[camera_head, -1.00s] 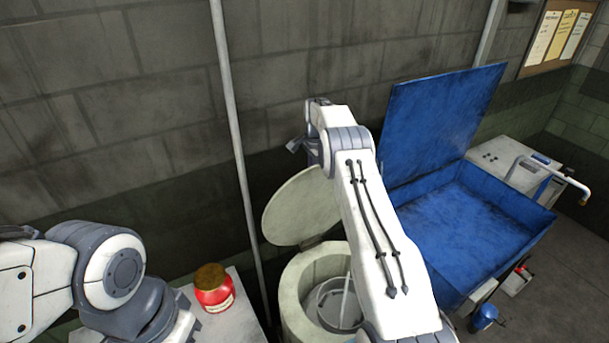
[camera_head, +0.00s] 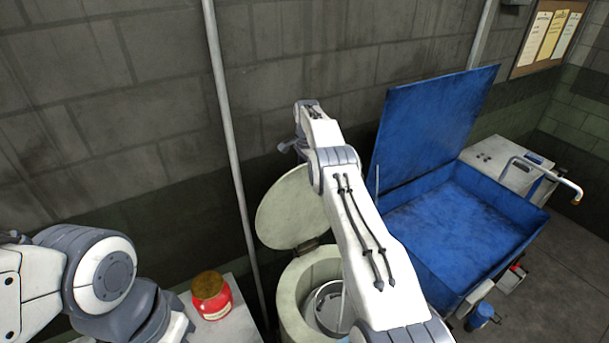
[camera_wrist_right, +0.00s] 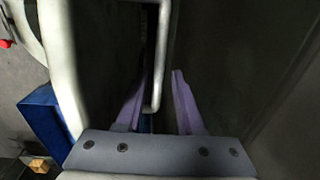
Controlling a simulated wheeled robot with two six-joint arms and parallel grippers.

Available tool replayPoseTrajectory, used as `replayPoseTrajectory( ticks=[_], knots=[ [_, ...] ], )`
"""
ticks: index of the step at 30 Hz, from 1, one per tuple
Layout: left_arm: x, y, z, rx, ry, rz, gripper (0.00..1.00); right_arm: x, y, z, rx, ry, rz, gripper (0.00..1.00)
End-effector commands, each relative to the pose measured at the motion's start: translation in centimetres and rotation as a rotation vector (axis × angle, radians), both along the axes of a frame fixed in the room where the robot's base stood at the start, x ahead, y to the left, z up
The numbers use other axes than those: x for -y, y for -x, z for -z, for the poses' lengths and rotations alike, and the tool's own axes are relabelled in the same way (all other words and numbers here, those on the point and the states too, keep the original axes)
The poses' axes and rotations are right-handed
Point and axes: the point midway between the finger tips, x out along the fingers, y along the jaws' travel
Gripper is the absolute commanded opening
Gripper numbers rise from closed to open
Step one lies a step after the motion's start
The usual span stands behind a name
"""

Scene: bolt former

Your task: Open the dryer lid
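The dryer (camera_head: 292,298) is a round cream drum with a metal basket inside, low in the middle of the head view. Its round lid (camera_head: 285,212) stands raised and tilted back toward the wall, so the drum is uncovered. My right arm reaches over the dryer, with its wrist above the lid's upper edge. In the right wrist view, my right gripper's (camera_wrist_right: 156,100) two purple fingers are apart. A pale bar (camera_wrist_right: 162,60), seemingly the lid's handle, runs between them; contact is unclear. My left arm is at the lower left of the head view; its gripper is out of view.
A red jar (camera_head: 211,297) with a brown top stands on a light stand (camera_head: 236,326) left of the dryer. A blue bin (camera_head: 455,225) with a raised lid (camera_head: 430,120) stands close on the right. A vertical pipe (camera_head: 228,130) runs along the wall behind.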

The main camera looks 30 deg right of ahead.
Motion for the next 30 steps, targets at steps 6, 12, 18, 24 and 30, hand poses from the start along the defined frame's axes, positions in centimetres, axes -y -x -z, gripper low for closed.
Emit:
replayPoseTrajectory(
  ticks=[6, 12, 18, 24, 30],
  knots=[
    [0.0, 0.0, 0.0, 0.0, 0.0, 0.0, 0.0, -0.1, 0.1, 0.2, -0.008, -0.002, -0.001, 0.45],
    [0.0, 0.0, 0.4, 0.0, 0.0, 0.0, 0.0, -0.1, 0.2, -0.3, -0.008, -0.001, -0.001, 0.45],
    [0.0, 0.0, 1.3, 0.0, 0.0, 0.001, 0.0, -0.1, 0.3, -3.8, -0.003, 0.0, -0.001, 0.45],
    [0.0, 0.0, -0.4, 0.001, 0.001, 0.0, 0.0, -0.1, 0.6, -8.2, -0.004, -0.001, -0.001, 0.45],
    [0.0, 0.0, -1.6, 0.0, 0.0, -0.001, 0.0, 0.0, 0.8, -10.2, -0.006, -0.002, -0.001, 0.45]
  ],
)
